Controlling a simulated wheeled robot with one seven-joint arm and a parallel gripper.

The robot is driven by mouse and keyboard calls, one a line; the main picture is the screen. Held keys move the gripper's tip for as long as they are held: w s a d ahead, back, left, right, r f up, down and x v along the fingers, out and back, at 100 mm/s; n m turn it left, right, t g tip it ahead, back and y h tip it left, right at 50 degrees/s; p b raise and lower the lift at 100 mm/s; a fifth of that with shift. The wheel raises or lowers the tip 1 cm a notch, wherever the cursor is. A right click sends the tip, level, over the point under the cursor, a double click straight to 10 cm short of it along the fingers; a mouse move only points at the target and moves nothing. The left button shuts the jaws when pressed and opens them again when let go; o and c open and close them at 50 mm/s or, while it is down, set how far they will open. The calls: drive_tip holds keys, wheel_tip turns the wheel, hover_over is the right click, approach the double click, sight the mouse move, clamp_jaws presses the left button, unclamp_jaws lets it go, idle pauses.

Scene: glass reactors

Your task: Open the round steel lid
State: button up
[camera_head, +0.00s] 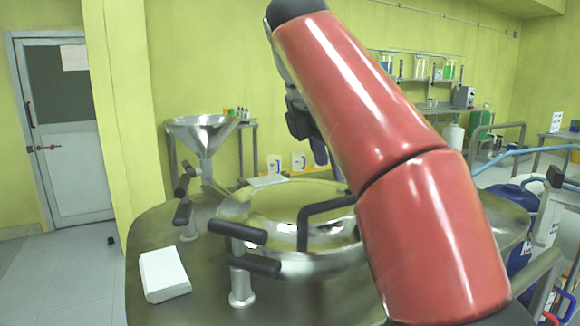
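The round steel lid (270,205) lies level on the round vessel in the middle of the view, and looks closed. A black bar handle (325,207) stands on its right half; my red arm hides its right end and the lid's right part. Black-gripped clamps (243,240) stand at the lid's front left rim, and another pair (184,190) stands at the left. My gripper (319,152) is partly hidden behind my red arm, above the lid's far side. It appears apart from the handle. Its fingers are too hidden to tell open from shut.
A white box (163,275) lies on the steel table top (205,285) at the front left. A steel funnel (201,135) stands behind. Open floor lies at the left by the door (65,130).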

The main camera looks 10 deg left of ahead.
drive_tip(key=shift+s+a+r, duration=0.15)
drive_tip(key=shift+s+r, duration=0.05)
drive_tip(key=shift+r, duration=0.35)
drive_tip(key=s+a, duration=0.6)
drive_tip(key=s, duration=0.4)
drive_tip(key=shift+s, duration=0.25)
drive_tip(key=shift+r, duration=0.1)
idle(0.4)
